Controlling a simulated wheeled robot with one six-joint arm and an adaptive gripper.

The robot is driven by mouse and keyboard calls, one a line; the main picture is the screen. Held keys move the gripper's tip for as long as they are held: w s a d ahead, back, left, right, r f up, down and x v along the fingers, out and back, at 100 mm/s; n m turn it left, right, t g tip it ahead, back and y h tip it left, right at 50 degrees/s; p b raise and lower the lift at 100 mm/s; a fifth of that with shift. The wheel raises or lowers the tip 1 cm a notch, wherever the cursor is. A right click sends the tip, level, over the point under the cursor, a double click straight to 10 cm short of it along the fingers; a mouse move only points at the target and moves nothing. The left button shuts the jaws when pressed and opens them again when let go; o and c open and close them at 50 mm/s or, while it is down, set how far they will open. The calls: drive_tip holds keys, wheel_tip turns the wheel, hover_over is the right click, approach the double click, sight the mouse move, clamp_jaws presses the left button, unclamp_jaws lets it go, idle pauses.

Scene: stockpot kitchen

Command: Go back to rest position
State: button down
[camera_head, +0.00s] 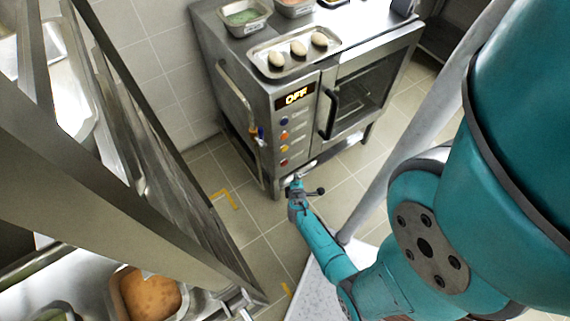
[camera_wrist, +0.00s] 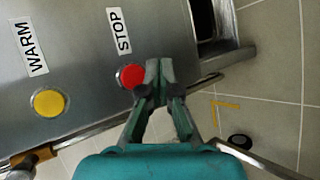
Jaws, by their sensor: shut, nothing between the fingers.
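My gripper (camera_head: 295,183) is in front of the lower part of the steel oven (camera_head: 262,125), at the end of my teal arm. In the wrist view the gripper (camera_wrist: 159,66) is shut and empty, its fingertips together. They overlap the right side of the red STOP button (camera_wrist: 131,76); I cannot tell whether they touch it. The yellow WARM button (camera_wrist: 48,102) is to the left. In the head view the red button (camera_head: 284,162) is lowest on the panel, just above the gripper. The display (camera_head: 295,96) reads OFF.
A tray (camera_head: 262,69) with three pale, rounded pieces and several food containers (camera_head: 246,17) are on the oven top. The oven has a door handle (camera_head: 329,113). A steel rack (camera_head: 140,180) stands close on the left. Tiled floor (camera_head: 235,215) is clear between them.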

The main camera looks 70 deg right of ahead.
idle(0.8)
drive_tip(key=s+a+r+m+t+y, duration=0.15)
drive_tip(key=a+r, duration=0.25)
drive_tip(key=a, duration=0.4)
drive_tip(key=s+a+r+t+y, duration=0.2)
drive_tip(key=s+a+r, duration=0.15)
drive_tip(key=a, duration=0.55)
drive_tip(key=s+a+r+m+t+y, duration=0.15)
drive_tip(key=a+r, duration=0.25)
drive_tip(key=a, duration=0.4)
drive_tip(key=s+a+r+m+t+y, duration=0.1)
drive_tip(key=s+a+r+y, duration=0.1)
drive_tip(key=r, duration=0.8)
drive_tip(key=s+a+r+m+t+y, duration=0.1)
drive_tip(key=s+a+r, duration=0.3)
drive_tip(key=r, duration=0.7)
drive_tip(key=s+a+r+m+t+y, duration=0.1)
drive_tip(key=s+a+r+t+y, duration=0.1)
drive_tip(key=r, duration=0.8)
drive_tip(key=shift+s+a+r+t+y, duration=0.3)
drive_tip(key=shift+s+a+t, duration=0.2)
drive_tip(key=shift+a, duration=0.6)
